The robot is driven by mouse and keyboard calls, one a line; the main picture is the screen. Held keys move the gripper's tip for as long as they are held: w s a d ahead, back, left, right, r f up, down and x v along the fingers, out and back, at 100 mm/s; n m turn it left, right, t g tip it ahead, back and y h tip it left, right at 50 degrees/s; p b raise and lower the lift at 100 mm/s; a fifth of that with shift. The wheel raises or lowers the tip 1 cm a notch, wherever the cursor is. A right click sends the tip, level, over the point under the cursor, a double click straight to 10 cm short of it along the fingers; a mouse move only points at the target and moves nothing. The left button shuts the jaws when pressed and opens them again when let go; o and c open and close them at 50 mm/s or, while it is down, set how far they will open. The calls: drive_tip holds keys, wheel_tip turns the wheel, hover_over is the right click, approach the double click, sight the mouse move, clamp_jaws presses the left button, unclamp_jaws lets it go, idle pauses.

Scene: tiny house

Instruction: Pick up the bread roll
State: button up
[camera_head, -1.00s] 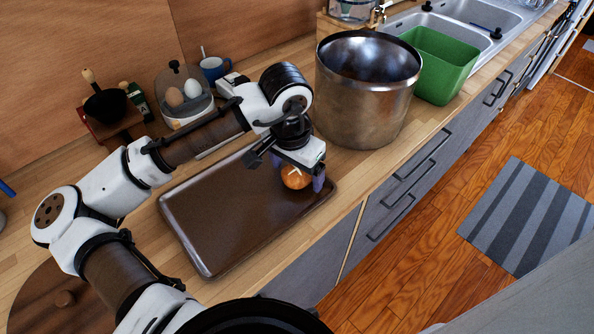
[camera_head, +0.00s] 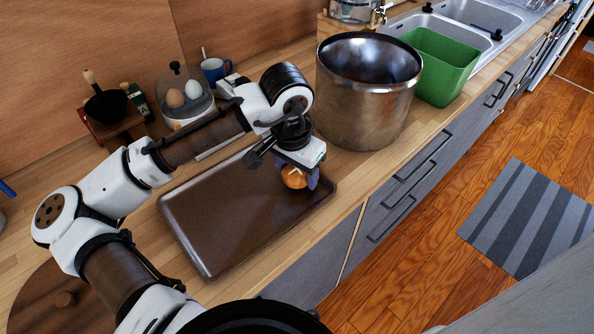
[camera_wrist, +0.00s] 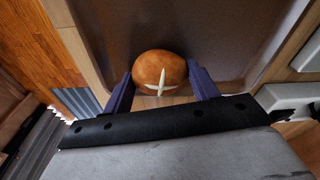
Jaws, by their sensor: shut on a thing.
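The bread roll (camera_head: 294,177) is round and orange-brown with a pale cross on top. It is at the right end of the dark baking tray (camera_head: 222,225). In the wrist view the bread roll (camera_wrist: 158,70) sits between the two purple fingers. My gripper (camera_head: 298,178) is shut on the roll, pointing down. In the wrist view my gripper (camera_wrist: 160,88) has a finger on each side of it. I cannot tell whether the roll touches the tray.
A large metal pot (camera_head: 362,112) stands just behind and right of my gripper. A green bin (camera_head: 440,68) is beyond it, near the sink. An egg holder (camera_head: 186,98) and a blue mug (camera_head: 214,68) stand by the wall. The tray's left part is bare.

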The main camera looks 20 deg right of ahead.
wheel_tip(320, 180, up, 20)
drive_tip(key=b, duration=0.1)
drive_tip(key=shift+f, duration=0.25)
drive_tip(key=shift+r, duration=0.15)
